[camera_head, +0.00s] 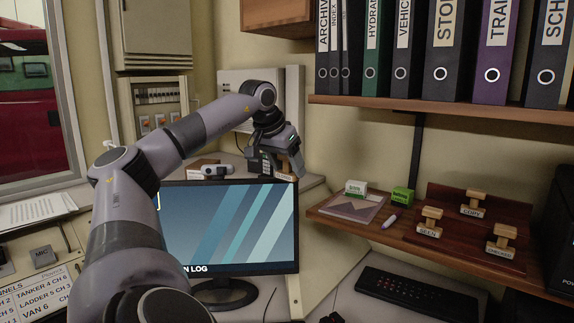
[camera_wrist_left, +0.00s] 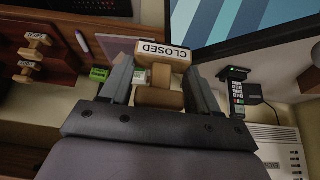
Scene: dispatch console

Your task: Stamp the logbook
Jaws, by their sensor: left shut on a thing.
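My left gripper (camera_head: 288,152) is shut on a wooden stamp (camera_head: 297,164), above and behind the monitor's top right corner. In the left wrist view the stamp (camera_wrist_left: 160,97) sits between the fingers, and its label plate reads CLOSED. A sheaf of white lined pages (camera_head: 38,210) lies at the left edge of the head view; it may be the logbook, but I cannot tell. Three other wooden stamps, (camera_head: 430,221), (camera_head: 472,203) and (camera_head: 500,238), stand on a brown rack on the right shelf. My right gripper is not in view.
A monitor (camera_head: 230,225) stands in the middle. The right shelf also holds a flat pad (camera_head: 350,206), a white block (camera_head: 356,187), a green block (camera_head: 402,195) and a purple marker (camera_head: 389,221). A black keyboard (camera_head: 420,296) lies below. Binders (camera_head: 445,60) line the upper shelf.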

